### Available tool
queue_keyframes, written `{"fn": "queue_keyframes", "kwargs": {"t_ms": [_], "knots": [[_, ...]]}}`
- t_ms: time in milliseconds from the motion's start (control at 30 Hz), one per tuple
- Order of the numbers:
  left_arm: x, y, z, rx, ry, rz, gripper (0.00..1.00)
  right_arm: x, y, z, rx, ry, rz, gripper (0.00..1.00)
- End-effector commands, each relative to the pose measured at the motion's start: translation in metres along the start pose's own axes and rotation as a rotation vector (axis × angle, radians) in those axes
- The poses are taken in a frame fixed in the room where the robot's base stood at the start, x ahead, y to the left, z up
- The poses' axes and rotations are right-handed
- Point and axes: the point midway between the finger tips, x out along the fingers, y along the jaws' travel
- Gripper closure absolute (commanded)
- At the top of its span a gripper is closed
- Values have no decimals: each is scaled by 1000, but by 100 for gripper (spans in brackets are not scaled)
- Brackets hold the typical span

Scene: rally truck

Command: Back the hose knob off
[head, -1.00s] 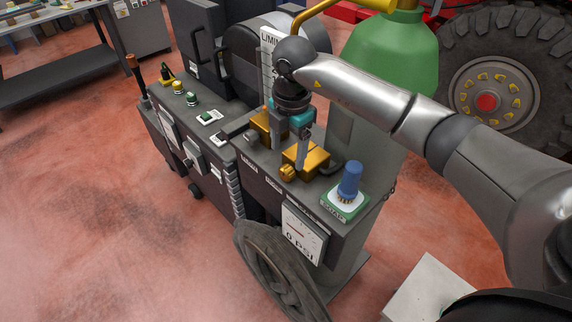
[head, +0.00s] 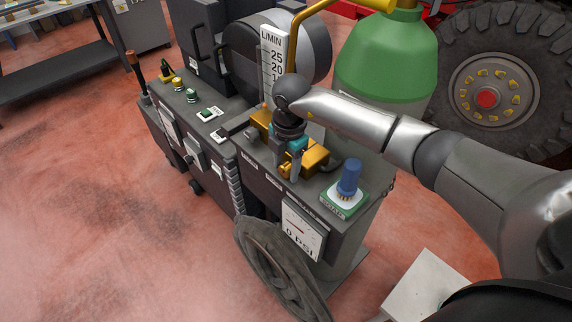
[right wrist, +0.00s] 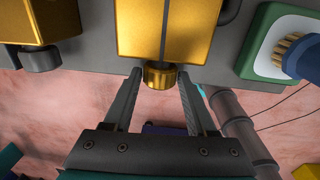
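Two gold blocks stand on the dark cart top. The nearer gold block (head: 312,158) has a small round gold knob (right wrist: 160,75) on its front face, seen clearly in the right wrist view. My right gripper (head: 286,168) is at the front of this block, pointing down in the head view. Its fingers (right wrist: 160,88) are open, one on each side of the knob, with a gap on both sides. My left gripper is in neither view.
A blue-handled brush (head: 349,177) stands on a green and white base (head: 341,205) right of the gold block. A pressure gauge (head: 302,232) and a black wheel (head: 270,268) are below. A green cylinder (head: 390,55) stands behind.

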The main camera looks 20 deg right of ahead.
Motion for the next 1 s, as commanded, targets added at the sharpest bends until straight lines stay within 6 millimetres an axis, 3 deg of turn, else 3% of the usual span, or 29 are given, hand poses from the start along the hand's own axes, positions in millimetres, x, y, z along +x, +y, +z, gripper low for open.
{"fn": "queue_keyframes", "kwargs": {"t_ms": [33, 500, 733, 1000], "knots": [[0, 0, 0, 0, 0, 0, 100, 0, 0, 0, 0, 0, 0, 50], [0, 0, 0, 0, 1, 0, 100, -1, 0, 0, 1, 0, 0, 100], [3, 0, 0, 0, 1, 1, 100, 1, 2, 1, 3, -1, -29, 100], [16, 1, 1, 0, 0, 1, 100, 3, 5, 1, 3, -1, -176, 100]]}}
